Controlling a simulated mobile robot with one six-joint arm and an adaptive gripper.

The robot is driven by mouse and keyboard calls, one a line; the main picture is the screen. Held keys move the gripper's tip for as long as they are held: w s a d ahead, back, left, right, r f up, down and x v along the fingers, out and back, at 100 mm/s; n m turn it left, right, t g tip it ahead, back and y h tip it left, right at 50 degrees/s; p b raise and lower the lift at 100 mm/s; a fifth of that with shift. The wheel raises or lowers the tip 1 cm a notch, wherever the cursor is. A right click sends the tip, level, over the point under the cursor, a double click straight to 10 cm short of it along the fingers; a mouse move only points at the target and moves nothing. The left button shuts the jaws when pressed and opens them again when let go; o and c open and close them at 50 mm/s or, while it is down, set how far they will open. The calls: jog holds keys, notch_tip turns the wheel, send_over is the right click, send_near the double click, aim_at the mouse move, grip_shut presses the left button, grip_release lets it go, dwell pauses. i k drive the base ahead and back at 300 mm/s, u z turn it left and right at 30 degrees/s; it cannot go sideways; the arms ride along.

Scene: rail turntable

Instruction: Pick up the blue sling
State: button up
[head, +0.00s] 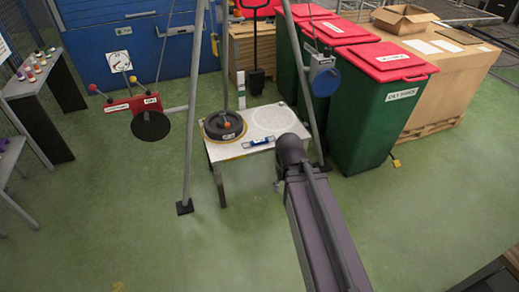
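A small blue and white item (258,142) lies flat on the front part of a small white table (250,160). It is the only loose blue thing on the table, but it is too small to tell for sure that it is the blue sling. A dark round weight (223,125) with an upright rod sits on the table's left side, left of and behind the blue item. My arm reaches up from the bottom of the picture, and its elbow covers the table's right front corner. My gripper is not visible.
A tripod-like frame straddles the table, with one foot (184,207) on the floor at left. A blue disc (326,82) hangs on its right leg. Green bins (372,125) with red lids stand at right. A lever stand (130,106) is at left. The front floor is clear.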

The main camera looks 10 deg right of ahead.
aim_at(256, 142)
jog(key=k, duration=0.15)
jog(key=u, duration=0.35)
jog(key=i, duration=1.45)
jog(key=z, duration=0.55)
